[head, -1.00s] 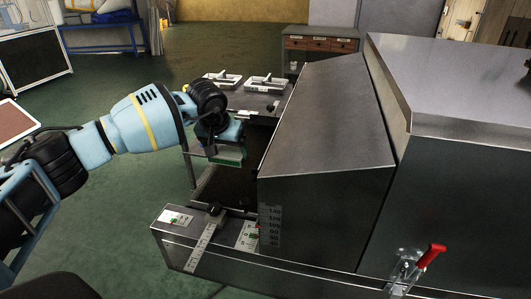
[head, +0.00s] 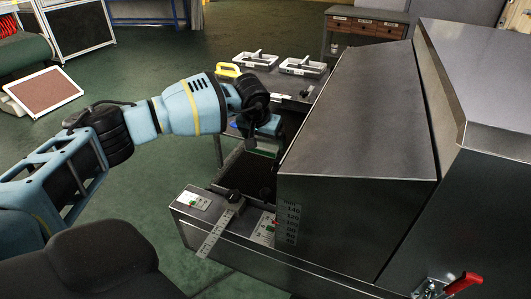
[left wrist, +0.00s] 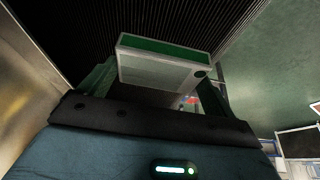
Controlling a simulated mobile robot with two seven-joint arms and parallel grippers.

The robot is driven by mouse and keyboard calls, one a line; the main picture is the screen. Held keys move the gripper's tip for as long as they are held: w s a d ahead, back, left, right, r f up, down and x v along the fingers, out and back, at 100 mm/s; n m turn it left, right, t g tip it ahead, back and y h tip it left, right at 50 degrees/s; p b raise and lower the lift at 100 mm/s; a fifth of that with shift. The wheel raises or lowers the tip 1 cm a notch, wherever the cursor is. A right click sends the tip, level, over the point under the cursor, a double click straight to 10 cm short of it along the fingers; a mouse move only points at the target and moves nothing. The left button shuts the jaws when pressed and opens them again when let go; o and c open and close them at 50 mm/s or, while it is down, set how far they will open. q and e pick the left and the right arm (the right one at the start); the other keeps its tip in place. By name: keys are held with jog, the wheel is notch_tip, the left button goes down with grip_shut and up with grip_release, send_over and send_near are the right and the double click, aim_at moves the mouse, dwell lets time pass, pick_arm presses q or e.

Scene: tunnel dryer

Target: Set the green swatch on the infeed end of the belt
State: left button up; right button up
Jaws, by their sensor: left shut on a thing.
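My left gripper (head: 263,143) hangs over the dark belt (head: 240,172) at the open end of the dryer, just left of the sloping metal hood. It is shut on the green swatch (head: 264,153), a small flat piece with a green edge. In the left wrist view the swatch (left wrist: 160,66) sits between the fingers, with a green strip along one side and a grey-white face. The black ribbed belt (left wrist: 190,15) fills the background behind it. The gap between swatch and belt is hard to judge. My right gripper is not in view.
The steel hood (head: 360,105) rises close to the right of my gripper. A side rail with a knob (head: 233,196) and scale lies in front. Two white trays (head: 255,60) and a yellow-handled item (head: 228,70) are behind. Open green floor lies left.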

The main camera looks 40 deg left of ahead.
aim_at(264, 153)
pick_arm(q)
jog(key=shift+f, duration=0.35)
notch_tip(264, 153, down, 4)
jog(key=shift+f, duration=0.15)
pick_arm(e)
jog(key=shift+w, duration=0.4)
pick_arm(q)
jog(key=o, duration=0.7)
jog(key=shift+f, duration=0.1)
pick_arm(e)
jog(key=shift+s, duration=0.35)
pick_arm(q)
jog(key=v, duration=1.2)
jog(key=shift+d+p, duration=0.1)
jog(key=shift+p, duration=0.3)
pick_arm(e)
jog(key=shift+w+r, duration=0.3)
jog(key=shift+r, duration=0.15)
